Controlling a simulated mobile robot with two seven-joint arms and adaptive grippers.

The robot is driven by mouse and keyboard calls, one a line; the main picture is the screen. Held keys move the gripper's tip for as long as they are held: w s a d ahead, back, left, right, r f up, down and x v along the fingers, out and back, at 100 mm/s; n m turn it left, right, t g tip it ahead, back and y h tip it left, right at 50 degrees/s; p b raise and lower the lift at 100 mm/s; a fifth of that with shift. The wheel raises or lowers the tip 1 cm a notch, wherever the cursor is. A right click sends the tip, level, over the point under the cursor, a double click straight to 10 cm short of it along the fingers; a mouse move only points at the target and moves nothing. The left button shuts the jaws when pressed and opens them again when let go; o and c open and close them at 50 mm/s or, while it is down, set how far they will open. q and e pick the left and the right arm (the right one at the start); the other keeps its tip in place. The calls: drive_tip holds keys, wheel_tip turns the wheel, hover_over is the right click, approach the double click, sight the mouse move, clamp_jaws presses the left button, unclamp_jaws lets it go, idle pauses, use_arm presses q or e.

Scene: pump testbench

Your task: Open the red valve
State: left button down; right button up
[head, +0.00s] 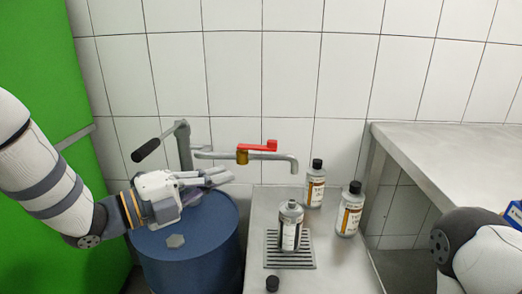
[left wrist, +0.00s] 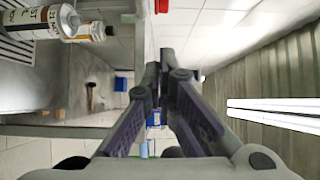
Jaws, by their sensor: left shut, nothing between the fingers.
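The red valve handle (head: 258,146) sits on a brass body (head: 242,154) on the grey pipe (head: 215,155) in front of the tiled wall. The handle lies roughly along the pipe. My left gripper (head: 222,174) is shut and empty, below and left of the valve, above the blue drum; it appears apart from the handle. In the left wrist view its fingers (left wrist: 164,62) meet at the tips with nothing between them. A small red piece (left wrist: 162,5) shows at the top edge there; I cannot tell if it is the handle. My right gripper is out of view.
A blue drum (head: 190,262) stands under my left gripper. A pump lever (head: 147,149) is behind it. An uncapped bottle (head: 290,228) stands on a drain grate (head: 291,262), with two capped bottles (head: 315,184) (head: 350,210) behind and a loose cap (head: 272,284) in front. A metal table (head: 450,155) is right.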

use_arm(q)
drive_tip(key=w+a+b+x, duration=0.1)
drive_tip(key=x, duration=1.2)
drive_tip(key=shift+w+b, duration=0.3)
drive_tip(key=shift+w, duration=0.05)
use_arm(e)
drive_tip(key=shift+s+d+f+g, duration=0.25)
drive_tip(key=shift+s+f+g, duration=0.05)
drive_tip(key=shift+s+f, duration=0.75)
use_arm(q)
drive_tip(key=shift+a, duration=0.15)
